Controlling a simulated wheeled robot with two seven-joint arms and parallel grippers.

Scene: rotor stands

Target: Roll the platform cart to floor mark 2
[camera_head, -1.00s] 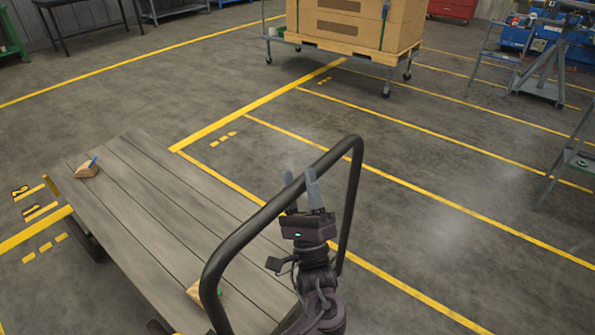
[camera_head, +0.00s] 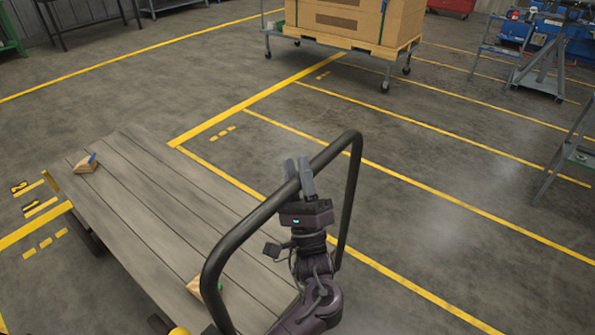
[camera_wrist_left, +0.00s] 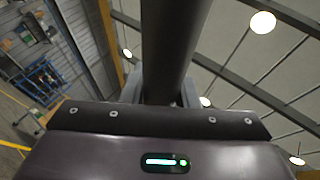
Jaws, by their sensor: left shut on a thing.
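The platform cart has a grey wooden plank deck (camera_head: 150,205) and a black tubular push handle (camera_head: 235,240) at its near end. My left gripper (camera_head: 299,177) is shut on the top bar of that handle. In the left wrist view the dark handle bar (camera_wrist_left: 175,45) runs up between the fingers. My right gripper is not in view.
Two small wooden blocks, one far (camera_head: 86,163) and one near (camera_head: 196,288), lie on the deck. A wheeled rack with large cartons (camera_head: 345,45) stands ahead. A grey stand (camera_head: 567,155) is at right.

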